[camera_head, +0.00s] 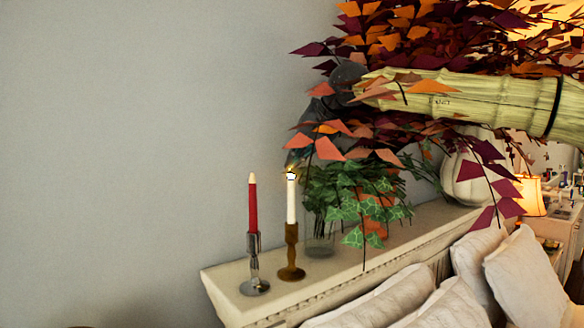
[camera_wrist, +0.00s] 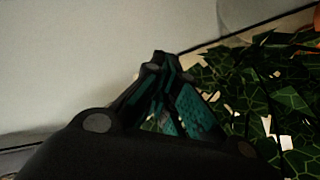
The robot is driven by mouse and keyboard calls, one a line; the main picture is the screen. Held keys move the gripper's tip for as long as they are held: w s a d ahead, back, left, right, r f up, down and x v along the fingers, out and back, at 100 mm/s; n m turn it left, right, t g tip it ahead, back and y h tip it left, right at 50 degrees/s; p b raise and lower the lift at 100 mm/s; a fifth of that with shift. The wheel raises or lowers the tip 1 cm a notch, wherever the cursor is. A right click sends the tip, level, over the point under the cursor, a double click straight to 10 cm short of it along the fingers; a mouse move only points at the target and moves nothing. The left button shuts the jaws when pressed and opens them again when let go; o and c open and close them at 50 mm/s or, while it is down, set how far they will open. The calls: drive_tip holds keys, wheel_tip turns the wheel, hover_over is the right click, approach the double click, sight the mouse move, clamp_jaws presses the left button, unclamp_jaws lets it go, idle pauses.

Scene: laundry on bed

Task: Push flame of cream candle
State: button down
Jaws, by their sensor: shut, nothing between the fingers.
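The cream candle (camera_head: 291,203) stands upright in a brown holder (camera_head: 291,256) on the headboard ledge in the head view. A small bright flame (camera_head: 290,175) shows at its top. My gripper (camera_head: 290,165) comes down from the upper right, partly behind orange leaves. Its tip is at or just above the flame in the picture; I cannot tell whether they touch. In the wrist view my gripper's dark fingers (camera_wrist: 159,58) converge to a closed tip with nothing held. I cannot make out the candle or flame in the wrist view.
A red candle (camera_head: 253,205) in a shiny holder (camera_head: 254,270) stands left of the cream one. Red and orange foliage (camera_head: 430,40) fills the upper right. Pillows (camera_head: 525,275) lie below the ledge (camera_head: 340,278).

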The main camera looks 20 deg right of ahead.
drive_tip(key=shift+r, duration=0.1)
drive_tip(key=shift+r+p, duration=2.25)
drive_tip(key=shift+r, duration=0.65)
